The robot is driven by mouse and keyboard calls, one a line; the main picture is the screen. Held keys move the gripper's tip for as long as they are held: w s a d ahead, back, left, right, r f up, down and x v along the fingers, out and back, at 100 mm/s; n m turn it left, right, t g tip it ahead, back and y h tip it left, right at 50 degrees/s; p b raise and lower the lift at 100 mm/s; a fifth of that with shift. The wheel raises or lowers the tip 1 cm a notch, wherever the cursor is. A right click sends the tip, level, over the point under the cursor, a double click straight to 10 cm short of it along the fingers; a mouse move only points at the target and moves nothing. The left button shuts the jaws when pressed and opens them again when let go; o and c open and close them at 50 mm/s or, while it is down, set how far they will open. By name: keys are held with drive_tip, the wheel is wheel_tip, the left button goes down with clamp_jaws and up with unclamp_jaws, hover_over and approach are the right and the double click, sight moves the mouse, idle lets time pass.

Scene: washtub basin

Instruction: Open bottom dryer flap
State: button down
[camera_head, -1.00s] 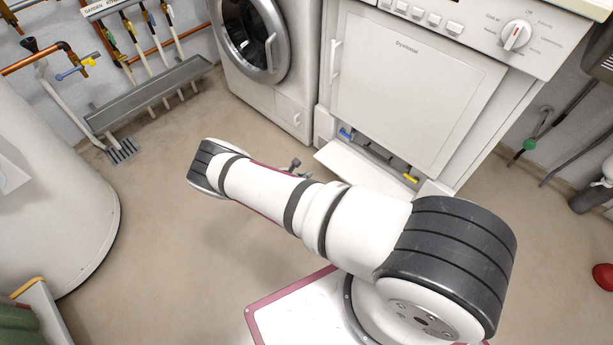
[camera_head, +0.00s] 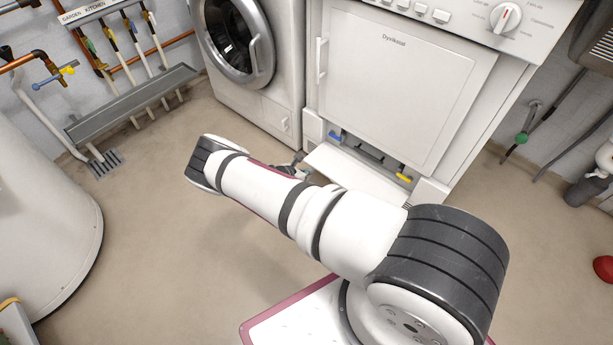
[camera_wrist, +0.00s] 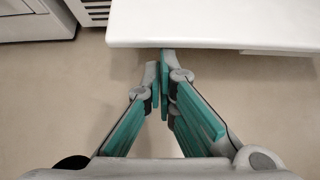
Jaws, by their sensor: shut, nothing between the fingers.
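The white bottom flap (camera_head: 355,176) of the dryer (camera_head: 395,85) is swung down and out from the dryer's foot. Behind it the recess shows, with a blue latch (camera_head: 335,136) and a yellow latch (camera_head: 403,178). My gripper (camera_head: 292,168) is partly hidden behind my arm in the head view, near the flap's left end. In the wrist view my gripper (camera_wrist: 162,72) is shut and empty. Its tips are at the front edge of the white flap (camera_wrist: 215,22); I cannot tell whether they touch it.
A washing machine (camera_head: 275,110) stands left of the dryer. A white tank (camera_head: 45,200) and a grey drain trough (camera_head: 130,103) are at the left. A red object (camera_head: 603,268) lies at the right edge.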

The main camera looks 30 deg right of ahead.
drive_tip(key=shift+r, duration=0.1)
wheel_tip(320, 180, up, 3)
drive_tip(key=y+p, duration=0.1)
drive_tip(key=p, duration=0.3)
drive_tip(key=shift+g+y, duration=0.4)
drive_tip(key=shift+f, duration=0.2)
drive_tip(key=s+a+r+p, duration=0.1)
drive_tip(key=s+a+r, duration=0.1)
drive_tip(key=a, duration=0.4)
drive_tip(key=shift+v, duration=0.95)
drive_tip(key=shift+d+r, duration=0.1)
drive_tip(key=shift+d, duration=0.05)
